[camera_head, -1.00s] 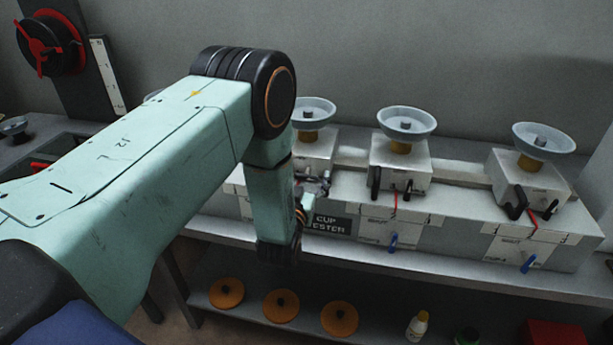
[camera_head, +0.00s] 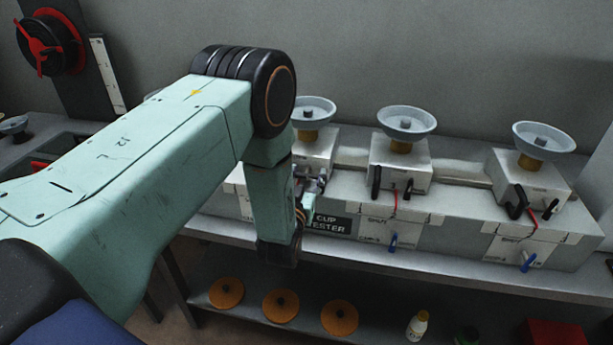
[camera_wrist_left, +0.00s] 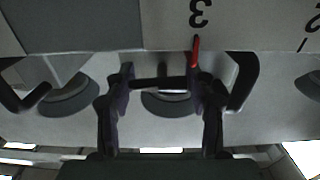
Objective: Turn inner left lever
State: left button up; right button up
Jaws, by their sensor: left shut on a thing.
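My left gripper (camera_head: 316,181) is at the front of the left visible cup unit (camera_head: 316,150), partly hidden by my left arm. In the left wrist view its two dark fingers (camera_wrist_left: 160,80) are shut on a short black lever (camera_wrist_left: 158,84) lying crosswise between them. A thin red pointer (camera_wrist_left: 195,50) stands just beside the right finger. Another black lever (camera_wrist_left: 242,80) is apart from the gripper to the right, and one more (camera_wrist_left: 25,97) is at the left. My right gripper is in neither view.
Two more cup units, a middle one (camera_head: 400,176) and a right one (camera_head: 530,188), stand along the grey bench (camera_head: 455,240). Each has black levers and a blue lever below. Orange discs (camera_head: 281,305) and a small bottle (camera_head: 417,326) are on the lower shelf.

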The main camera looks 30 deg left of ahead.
pick_arm(q)
jog(key=shift+n, duration=0.3)
jog(key=n+b, duration=0.1)
jog(key=n, duration=0.2)
jog(key=n+b, duration=0.1)
jog(key=n, duration=0.2)
jog(key=shift+n+b, duration=0.3)
jog(key=shift+b, duration=0.1)
jog(key=n+b, duration=0.2)
jog(key=n, duration=0.3)
jog(key=shift+a, duration=0.1)
jog(key=shift+s+a+n, duration=0.1)
jog(key=shift+n, duration=0.6)
